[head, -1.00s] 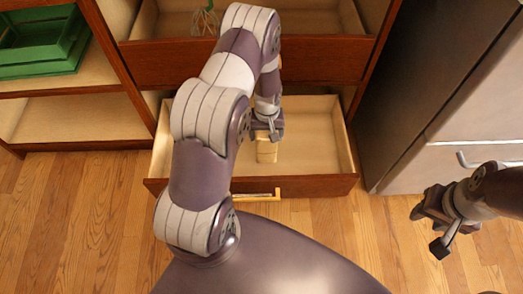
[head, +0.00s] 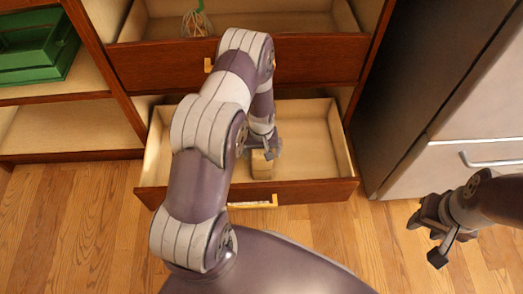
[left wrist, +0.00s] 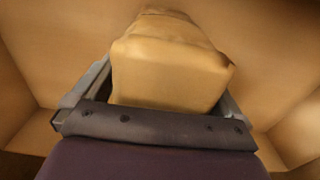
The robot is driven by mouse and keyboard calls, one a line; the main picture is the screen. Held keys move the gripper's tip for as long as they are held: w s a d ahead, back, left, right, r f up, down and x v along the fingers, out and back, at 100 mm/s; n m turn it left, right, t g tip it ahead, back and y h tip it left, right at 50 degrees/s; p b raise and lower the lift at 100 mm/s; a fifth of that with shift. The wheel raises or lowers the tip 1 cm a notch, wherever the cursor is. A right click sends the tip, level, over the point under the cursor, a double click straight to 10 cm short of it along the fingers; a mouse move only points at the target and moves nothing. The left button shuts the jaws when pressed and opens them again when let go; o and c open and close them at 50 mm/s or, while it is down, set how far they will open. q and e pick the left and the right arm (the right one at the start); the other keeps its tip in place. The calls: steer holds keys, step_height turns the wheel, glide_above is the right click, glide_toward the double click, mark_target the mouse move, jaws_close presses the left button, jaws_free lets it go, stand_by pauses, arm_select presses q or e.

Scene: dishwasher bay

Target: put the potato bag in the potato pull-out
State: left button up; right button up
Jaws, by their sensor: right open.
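The potato bag (head: 262,165) is a small tan block-like bag inside the open lower drawer, the likely potato pull-out (head: 315,192). My left gripper (head: 262,150) reaches down into the drawer over the bag. In the left wrist view the bag (left wrist: 170,75) sits between the two fingers, which lie close along both its sides. Pale drawer walls surround it there. I cannot tell whether the bag's underside touches the drawer floor. My right gripper (head: 428,237) is open and empty, above the floor at the right.
An upper drawer (head: 300,62) is also open, with a whisk-like item (head: 196,22) inside. A green crate (head: 40,55) stands on the left shelf. A grey appliance (head: 470,120) stands at the right. The lower drawer's right side is clear.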

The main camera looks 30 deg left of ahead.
arm_select(q)
step_height(320, 180, up, 12)
steer(key=p, duration=0.7)
steer(key=s+d+r+m, duration=0.3)
steer(key=s+r, duration=0.4)
steer(key=r, duration=0.3)
steer(key=s+d+r+m+t, duration=0.1)
steer(key=s+d+r+m, duration=0.2)
steer(key=r, duration=0.7)
steer(key=s+d, duration=0.2)
steer(key=s, duration=0.1)
steer(key=shift+s+r+m, duration=0.25)
steer(key=shift+s+m, duration=0.05)
steer(key=shift+s, duration=0.05)
